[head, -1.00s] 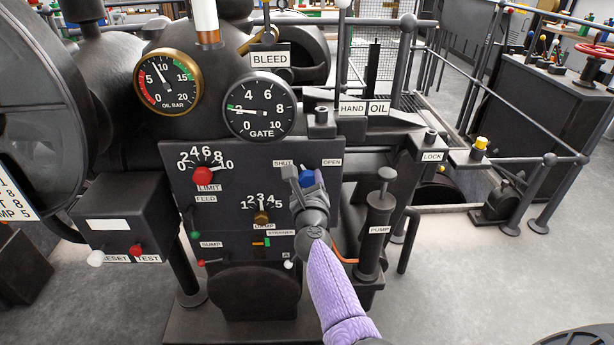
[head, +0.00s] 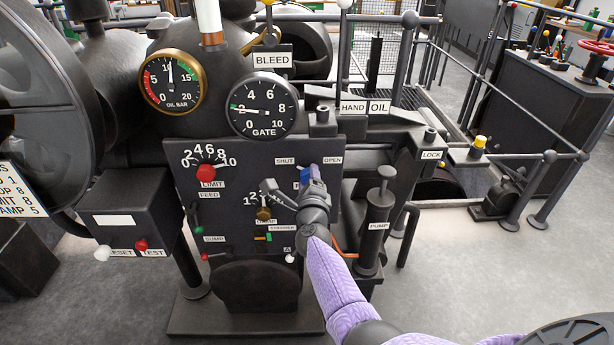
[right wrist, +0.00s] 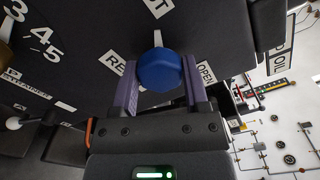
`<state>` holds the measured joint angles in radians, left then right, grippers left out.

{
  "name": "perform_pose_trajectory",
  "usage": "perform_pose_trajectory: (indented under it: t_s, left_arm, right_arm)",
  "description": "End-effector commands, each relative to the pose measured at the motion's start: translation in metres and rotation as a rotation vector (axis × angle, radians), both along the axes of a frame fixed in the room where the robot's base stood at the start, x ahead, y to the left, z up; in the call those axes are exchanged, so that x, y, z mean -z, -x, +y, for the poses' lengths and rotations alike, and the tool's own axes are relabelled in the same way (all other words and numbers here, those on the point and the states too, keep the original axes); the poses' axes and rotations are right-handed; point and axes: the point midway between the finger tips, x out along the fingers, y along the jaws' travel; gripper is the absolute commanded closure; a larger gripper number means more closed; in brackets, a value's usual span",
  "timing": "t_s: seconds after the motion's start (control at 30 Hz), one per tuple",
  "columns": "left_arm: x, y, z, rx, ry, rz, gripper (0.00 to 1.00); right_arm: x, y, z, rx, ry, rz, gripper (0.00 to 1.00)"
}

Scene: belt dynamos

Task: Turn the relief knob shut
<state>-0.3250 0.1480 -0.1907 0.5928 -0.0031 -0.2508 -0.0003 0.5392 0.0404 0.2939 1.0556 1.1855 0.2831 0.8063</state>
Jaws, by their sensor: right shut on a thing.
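The blue relief knob (head: 305,175) is on the dark panel between the SHUT label (head: 285,161) and the OPEN label (head: 332,160). My right gripper (right wrist: 161,82) is shut on the knob, with one finger on each side of it in the right wrist view (right wrist: 160,70). There a white mark stands out from the knob towards a partly cut-off label ending in "UT". In the head view my right gripper and forearm cover the knob's lower side and the panel below it. My left gripper is in neither view now.
The limit knob (head: 206,173), feed and sump levers, and lamp knob (head: 263,213) share the panel to the left. The pump (head: 378,225) stands close on the right. The oil gauge (head: 172,82) reads about 11, and the gate gauge (head: 262,106) about 2.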

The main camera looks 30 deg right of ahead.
Motion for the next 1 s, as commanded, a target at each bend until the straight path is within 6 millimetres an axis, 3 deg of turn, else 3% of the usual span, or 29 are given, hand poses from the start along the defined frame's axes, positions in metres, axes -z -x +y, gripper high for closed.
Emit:
perform_pose_trajectory:
  t_s: [0.4,0.43,0.57,0.83,1.0]
  left_arm:
    - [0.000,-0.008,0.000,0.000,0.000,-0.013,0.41]
    - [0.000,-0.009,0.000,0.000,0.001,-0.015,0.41]
    - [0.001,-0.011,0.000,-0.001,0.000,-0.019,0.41]
    - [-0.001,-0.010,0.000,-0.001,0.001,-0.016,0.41]
    - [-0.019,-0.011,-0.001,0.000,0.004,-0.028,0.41]
  right_arm:
    - [-0.005,0.001,-0.006,0.015,0.011,-0.009,1.00]
    - [-0.006,0.001,-0.006,0.015,0.011,-0.009,0.38]
    - [-0.005,0.001,-0.005,0.014,0.010,-0.007,0.10]
    - [-0.003,0.002,-0.001,0.007,0.008,-0.003,0.08]
    - [-0.009,0.024,0.013,0.006,0.006,-0.003,0.08]
